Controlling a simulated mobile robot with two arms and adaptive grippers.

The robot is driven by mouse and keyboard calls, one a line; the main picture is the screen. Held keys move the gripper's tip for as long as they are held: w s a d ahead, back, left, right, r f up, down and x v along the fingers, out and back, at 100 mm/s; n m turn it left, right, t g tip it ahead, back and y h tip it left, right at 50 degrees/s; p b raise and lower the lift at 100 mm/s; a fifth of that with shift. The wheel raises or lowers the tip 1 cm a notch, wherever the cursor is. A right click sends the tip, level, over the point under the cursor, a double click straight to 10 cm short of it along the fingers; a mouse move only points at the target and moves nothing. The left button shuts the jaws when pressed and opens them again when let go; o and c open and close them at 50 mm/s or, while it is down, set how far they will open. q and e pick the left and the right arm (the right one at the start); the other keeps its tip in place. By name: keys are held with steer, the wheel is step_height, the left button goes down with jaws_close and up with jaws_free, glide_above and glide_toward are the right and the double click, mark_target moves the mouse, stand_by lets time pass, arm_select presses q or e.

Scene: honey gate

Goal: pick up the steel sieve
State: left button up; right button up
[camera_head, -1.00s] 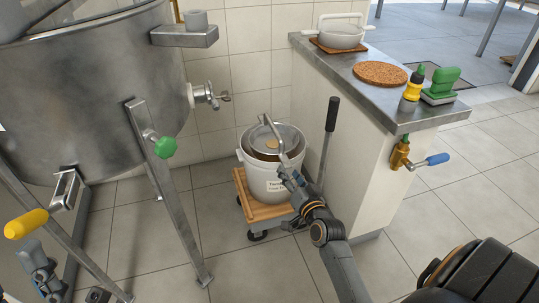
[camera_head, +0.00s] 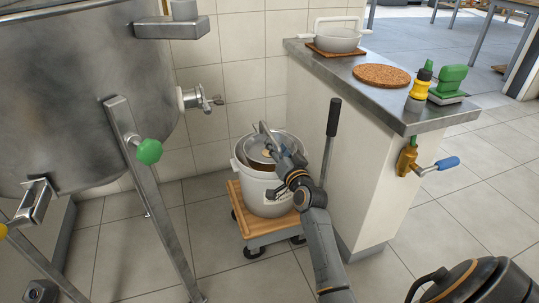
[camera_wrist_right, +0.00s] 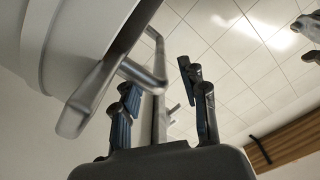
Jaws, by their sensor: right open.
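The steel sieve (camera_head: 256,151) rests in the top of a white bucket (camera_head: 266,200) on a low wooden-topped trolley. My right gripper (camera_head: 284,163) reaches in from the lower right, at the sieve's near right side, and hides part of it. In the right wrist view, my right gripper (camera_wrist_right: 162,88) has its fingers apart. A grey metal bar of the sieve (camera_wrist_right: 95,98) shows past the left finger, and a thinner rod shows in the gap between the fingers. Contact cannot be told. A dark part at the lower left edge may be my left gripper (camera_head: 40,292), mostly cut off.
The trolley (camera_head: 255,233) has a dark upright handle (camera_head: 331,135) just right of the bucket. A steel-topped counter (camera_head: 350,75) stands to the right, with a cork mat, a bottle and a green tool. A large steel tank (camera_head: 80,90) with splayed legs is at left.

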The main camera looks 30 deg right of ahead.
mark_target(274, 139)
steer(key=b+x, duration=0.1)
steer(key=x, duration=0.2)
steer(key=shift+w+d, duration=0.1)
steer(key=shift+w, duration=0.25)
jaws_close()
